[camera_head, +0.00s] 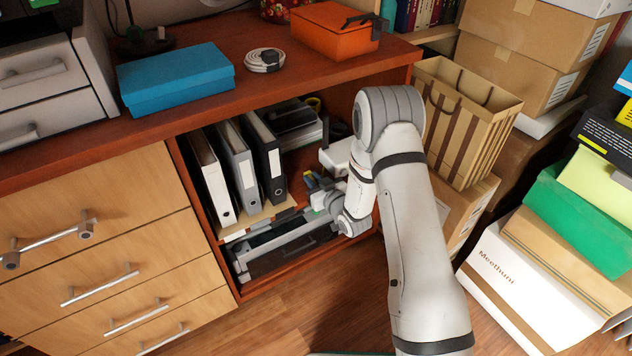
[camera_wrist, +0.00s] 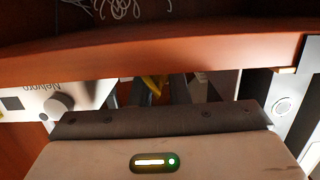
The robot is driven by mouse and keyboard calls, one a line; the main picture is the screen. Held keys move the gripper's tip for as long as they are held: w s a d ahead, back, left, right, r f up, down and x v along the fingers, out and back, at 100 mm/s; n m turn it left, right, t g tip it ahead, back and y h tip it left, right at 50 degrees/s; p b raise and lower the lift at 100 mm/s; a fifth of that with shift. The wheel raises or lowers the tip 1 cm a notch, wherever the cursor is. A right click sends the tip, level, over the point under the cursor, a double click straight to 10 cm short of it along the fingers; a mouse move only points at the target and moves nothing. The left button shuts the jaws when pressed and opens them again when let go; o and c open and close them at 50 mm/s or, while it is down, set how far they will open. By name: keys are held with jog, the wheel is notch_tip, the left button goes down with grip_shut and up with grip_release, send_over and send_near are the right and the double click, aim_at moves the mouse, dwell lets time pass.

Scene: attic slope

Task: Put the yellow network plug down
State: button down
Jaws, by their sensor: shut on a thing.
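My gripper (camera_head: 318,188) reaches into the open cabinet compartment, just to the right of the binders. In the wrist view my gripper (camera_wrist: 165,90) is shut on a small yellow thing (camera_wrist: 154,86), which fits the yellow network plug. Only a sliver of yellow shows; the rest is hidden behind the gripper body. In the head view the plug cannot be made out clearly, and whether it touches a surface cannot be told.
Upright binders (camera_head: 231,160) stand left of my gripper. A white device with a knob (camera_wrist: 58,104) is close by in the wrist view. The cabinet top edge (camera_wrist: 150,55) crosses near the gripper. Above are a blue box (camera_head: 175,80), coiled cable (camera_head: 264,60) and orange box (camera_head: 333,32).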

jog(key=shift+f+b, duration=0.45)
jog(key=shift+b, duration=0.1)
jog(key=c, duration=1.3)
grip_release()
jog(key=shift+r, duration=0.1)
